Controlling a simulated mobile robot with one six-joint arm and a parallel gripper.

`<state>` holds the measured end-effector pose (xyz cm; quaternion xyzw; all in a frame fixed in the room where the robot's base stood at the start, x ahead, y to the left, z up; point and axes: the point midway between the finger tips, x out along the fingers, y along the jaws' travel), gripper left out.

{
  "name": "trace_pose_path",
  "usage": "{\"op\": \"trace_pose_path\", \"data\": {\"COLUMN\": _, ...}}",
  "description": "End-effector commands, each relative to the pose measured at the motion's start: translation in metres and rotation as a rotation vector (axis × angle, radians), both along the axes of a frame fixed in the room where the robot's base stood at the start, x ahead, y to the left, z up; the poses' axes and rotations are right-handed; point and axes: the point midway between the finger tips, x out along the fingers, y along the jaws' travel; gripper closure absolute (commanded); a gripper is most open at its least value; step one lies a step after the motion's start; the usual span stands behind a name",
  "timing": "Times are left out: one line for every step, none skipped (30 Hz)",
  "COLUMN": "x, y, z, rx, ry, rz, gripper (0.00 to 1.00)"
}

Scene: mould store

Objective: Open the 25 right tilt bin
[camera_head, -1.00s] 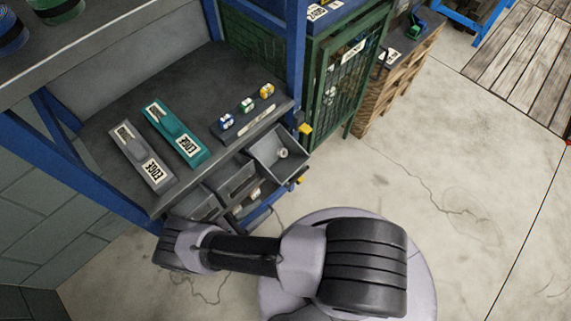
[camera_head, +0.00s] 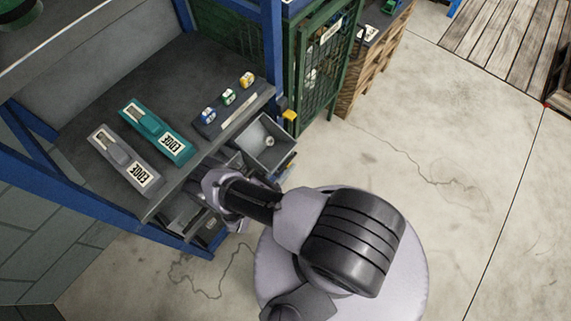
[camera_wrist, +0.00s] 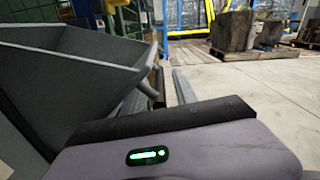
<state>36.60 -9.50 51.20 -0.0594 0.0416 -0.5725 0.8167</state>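The right tilt bin (camera_head: 262,130) is grey and hangs tilted out, open at the top, under the right end of the bench. A small pale round item (camera_head: 270,142) lies inside it. The large grey angled tray (camera_wrist: 75,75) at the left of the wrist view appears to be the same bin, close beside my gripper. My gripper's housing (camera_wrist: 205,150) with a green light fills the bottom of the wrist view. In the head view my arm covers the middle bin area and hides the gripper. Its fingers cannot be made out clearly. The number 25 is not readable.
On the bench (camera_head: 75,130) lie a teal EDGE block (camera_head: 157,132), a grey EDGE block (camera_head: 125,160) and a rack with three small coloured items (camera_head: 228,97). A blue post (camera_head: 272,50) and a green mesh cabinet (camera_head: 318,80) stand right of the bench. Floor to the right is clear.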

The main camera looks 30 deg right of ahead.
Motion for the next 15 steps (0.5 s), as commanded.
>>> {"op": "trace_pose_path", "data": {"x": 0.0013, "y": -0.0035, "z": -0.0003, "rx": 0.000, "ry": -0.001, "rz": -0.001, "gripper": 0.66}}
{"op": "trace_pose_path", "data": {"x": 0.0017, "y": -0.0051, "z": -0.0002, "rx": 0.000, "ry": -0.001, "rz": -0.001, "gripper": 0.66}}
{"op": "trace_pose_path", "data": {"x": 0.0022, "y": -0.0065, "z": -0.0001, "rx": 0.000, "ry": -0.001, "rz": -0.001, "gripper": 0.66}}
{"op": "trace_pose_path", "data": {"x": 0.0026, "y": -0.0071, "z": 0.0000, "rx": 0.001, "ry": -0.002, "rz": -0.001, "gripper": 0.66}}
{"op": "trace_pose_path", "data": {"x": 0.0028, "y": -0.0075, "z": 0.0001, "rx": 0.001, "ry": -0.002, "rz": 0.000, "gripper": 0.66}}
{"op": "trace_pose_path", "data": {"x": 0.0030, "y": -0.0077, "z": 0.0002, "rx": 0.001, "ry": -0.002, "rz": 0.001, "gripper": 0.66}}
{"op": "trace_pose_path", "data": {"x": 0.0032, "y": -0.0077, "z": 0.0003, "rx": 0.001, "ry": -0.002, "rz": 0.001, "gripper": 0.66}}
{"op": "trace_pose_path", "data": {"x": 0.0031, "y": -0.0076, "z": 0.0003, "rx": 0.001, "ry": -0.002, "rz": 0.001, "gripper": 0.66}}
{"op": "trace_pose_path", "data": {"x": 0.0031, "y": -0.0076, "z": 0.0004, "rx": 0.001, "ry": -0.002, "rz": 0.001, "gripper": 0.66}}
{"op": "trace_pose_path", "data": {"x": 0.0031, "y": -0.0075, "z": 0.0003, "rx": 0.001, "ry": -0.002, "rz": 0.001, "gripper": 0.66}}
{"op": "trace_pose_path", "data": {"x": 0.0030, "y": -0.0075, "z": 0.0004, "rx": 0.000, "ry": -0.001, "rz": 0.001, "gripper": 0.66}}
{"op": "trace_pose_path", "data": {"x": 0.0030, "y": -0.0075, "z": 0.0003, "rx": 0.000, "ry": -0.001, "rz": 0.001, "gripper": 0.72}}
{"op": "trace_pose_path", "data": {"x": 0.0030, "y": -0.0074, "z": 0.0003, "rx": 0.000, "ry": -0.001, "rz": 0.001, "gripper": 0.78}}
{"op": "trace_pose_path", "data": {"x": 0.0030, "y": -0.0074, "z": 0.0003, "rx": 0.000, "ry": -0.001, "rz": 0.001, "gripper": 0.83}}
{"op": "trace_pose_path", "data": {"x": 0.0029, "y": -0.0075, "z": 0.0003, "rx": 0.000, "ry": -0.001, "rz": 0.001, "gripper": 0.91}}
